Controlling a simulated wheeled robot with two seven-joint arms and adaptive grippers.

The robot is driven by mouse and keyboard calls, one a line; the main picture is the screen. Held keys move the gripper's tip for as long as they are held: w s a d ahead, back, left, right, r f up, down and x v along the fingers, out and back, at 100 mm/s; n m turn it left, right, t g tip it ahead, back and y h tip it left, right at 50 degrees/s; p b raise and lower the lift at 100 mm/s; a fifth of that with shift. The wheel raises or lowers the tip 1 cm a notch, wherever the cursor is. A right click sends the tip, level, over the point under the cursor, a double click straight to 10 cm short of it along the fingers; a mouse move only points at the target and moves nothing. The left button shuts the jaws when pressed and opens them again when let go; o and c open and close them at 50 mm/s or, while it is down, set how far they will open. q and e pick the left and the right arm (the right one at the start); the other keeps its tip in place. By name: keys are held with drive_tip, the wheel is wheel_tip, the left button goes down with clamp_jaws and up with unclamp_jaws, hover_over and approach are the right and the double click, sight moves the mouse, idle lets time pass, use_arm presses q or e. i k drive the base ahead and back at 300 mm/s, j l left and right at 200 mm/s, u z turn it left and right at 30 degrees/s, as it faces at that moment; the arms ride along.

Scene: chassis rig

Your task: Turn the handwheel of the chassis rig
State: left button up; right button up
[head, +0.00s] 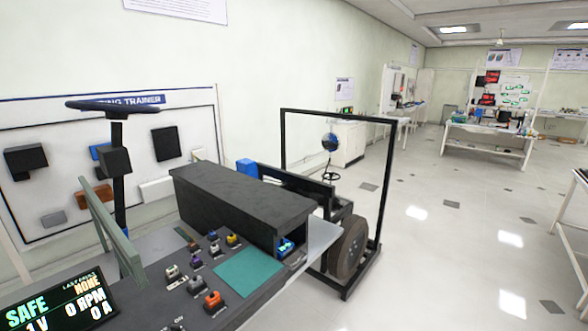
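A dark, flat wheel (115,105) sits on top of an upright black post at the left, seen nearly edge-on. It looks like the handwheel. The chassis rig (240,197) has a dark box housing, a sloping control panel and a black frame (381,190). A large brown disc (347,246) stands upright at the frame's foot. Neither of my grippers is in view.
A display (55,305) at lower left reads SAFE, NONE, 0 RPM and 0 A. Several coloured knobs and a green pad (247,272) are on the panel. A trainer board (75,130) stands behind the wheel. The tiled floor (440,250) at right is clear.

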sight(331, 174)
drive_tip(key=i+l+z, duration=0.8)
drive_tip(key=i+z, duration=0.15)
drive_tip(key=i, duration=0.2)
drive_tip(key=i+l+z, duration=0.1)
drive_tip(key=i+z, duration=0.3)
drive_tip(key=i, duration=3.15)
